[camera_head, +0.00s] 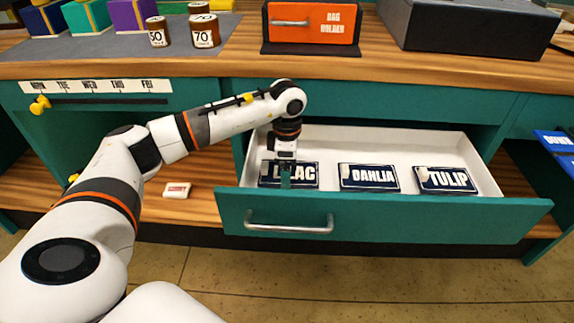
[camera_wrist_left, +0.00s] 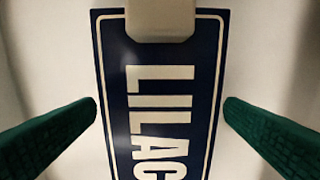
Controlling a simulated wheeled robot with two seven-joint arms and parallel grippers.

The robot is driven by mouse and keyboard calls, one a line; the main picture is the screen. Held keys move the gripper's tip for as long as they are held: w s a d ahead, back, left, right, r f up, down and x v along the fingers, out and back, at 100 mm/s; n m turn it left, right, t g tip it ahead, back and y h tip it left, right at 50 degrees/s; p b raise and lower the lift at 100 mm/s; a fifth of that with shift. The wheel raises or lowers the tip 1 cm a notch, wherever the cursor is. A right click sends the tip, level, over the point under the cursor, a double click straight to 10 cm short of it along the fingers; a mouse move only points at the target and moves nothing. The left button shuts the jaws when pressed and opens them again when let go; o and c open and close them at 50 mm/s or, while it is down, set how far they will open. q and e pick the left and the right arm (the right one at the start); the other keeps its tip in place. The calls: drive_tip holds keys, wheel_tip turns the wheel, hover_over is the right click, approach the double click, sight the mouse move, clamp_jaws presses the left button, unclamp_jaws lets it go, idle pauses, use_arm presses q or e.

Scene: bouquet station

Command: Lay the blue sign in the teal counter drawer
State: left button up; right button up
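The teal counter drawer (camera_head: 400,216) is pulled open, with a white inside. Three dark blue signs lie flat in a row in it: LILAC (camera_head: 308,175) at left, DAHLIA (camera_head: 369,178) in the middle, TULIP (camera_head: 446,180) at right. My left gripper (camera_head: 286,180) is down in the drawer at the LILAC sign and hides part of it. In the left wrist view the green fingers stand apart, one on each side of the LILAC sign (camera_wrist_left: 160,110), with gaps between. A beige block (camera_wrist_left: 160,18) sits on its end. My right gripper is not in view.
Bright blue signs (camera_head: 555,141) show at the right edge. An orange bag holder (camera_head: 311,22) and a dark box (camera_head: 465,25) stand on the counter (camera_head: 240,62). A small white block (camera_head: 177,190) lies on the shelf left of the drawer.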

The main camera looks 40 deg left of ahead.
use_arm(q)
drive_tip(key=shift+o, duration=0.4)
drive_tip(key=shift+r, duration=0.3)
wheel_tip(320, 180, up, 12)
drive_tip(key=p, duration=0.2)
drive_tip(key=shift+f, duration=0.15)
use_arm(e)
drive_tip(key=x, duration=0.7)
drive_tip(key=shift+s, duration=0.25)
